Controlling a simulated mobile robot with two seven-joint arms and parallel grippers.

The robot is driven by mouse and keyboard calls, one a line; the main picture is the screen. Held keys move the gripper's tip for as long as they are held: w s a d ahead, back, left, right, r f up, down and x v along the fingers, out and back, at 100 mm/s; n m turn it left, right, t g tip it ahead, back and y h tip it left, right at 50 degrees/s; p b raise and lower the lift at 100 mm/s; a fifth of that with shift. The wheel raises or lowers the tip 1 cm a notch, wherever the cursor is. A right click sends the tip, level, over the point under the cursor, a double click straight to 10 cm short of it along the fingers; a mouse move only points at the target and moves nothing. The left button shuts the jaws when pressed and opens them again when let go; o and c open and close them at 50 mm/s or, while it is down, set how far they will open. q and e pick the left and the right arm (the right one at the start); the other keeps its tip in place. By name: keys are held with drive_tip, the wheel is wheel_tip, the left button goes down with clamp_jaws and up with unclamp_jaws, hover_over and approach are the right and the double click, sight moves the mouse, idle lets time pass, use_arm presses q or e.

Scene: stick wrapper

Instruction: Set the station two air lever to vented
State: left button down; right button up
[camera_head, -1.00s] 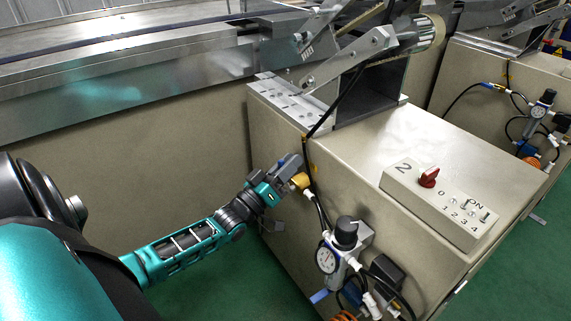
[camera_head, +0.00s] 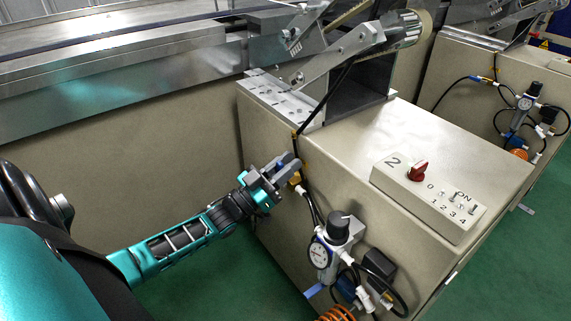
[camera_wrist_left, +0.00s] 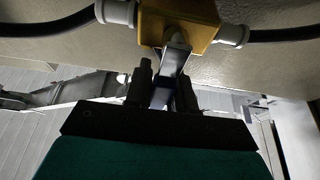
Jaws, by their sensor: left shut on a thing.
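The station two box carries a brass-yellow valve body (camera_head: 296,180) on its left face, with black hoses on it. In the left wrist view the yellow valve (camera_wrist_left: 180,20) is at the top, with a white fitting and hose on each side. A pale metal lever (camera_wrist_left: 175,58) comes down from it between my fingers. My left gripper (camera_head: 286,165) is at the valve and shut on this lever; its fingers (camera_wrist_left: 164,80) also show in the wrist view. The fingers hide the lever in the head view. My right gripper is not in view.
Below right of the valve are a pressure gauge and regulator (camera_head: 338,232) with a blue lever (camera_head: 314,291) and hoses. A control box marked 2 (camera_head: 428,198) with a red knob (camera_head: 418,170) sits on top. A similar station (camera_head: 480,75) stands behind right.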

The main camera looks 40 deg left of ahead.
use_arm(q)
drive_tip(key=c, duration=1)
unclamp_jaws()
drive_tip(key=shift+c, duration=0.2)
drive_tip(key=p+v, duration=0.1)
drive_tip(key=v, duration=1.2)
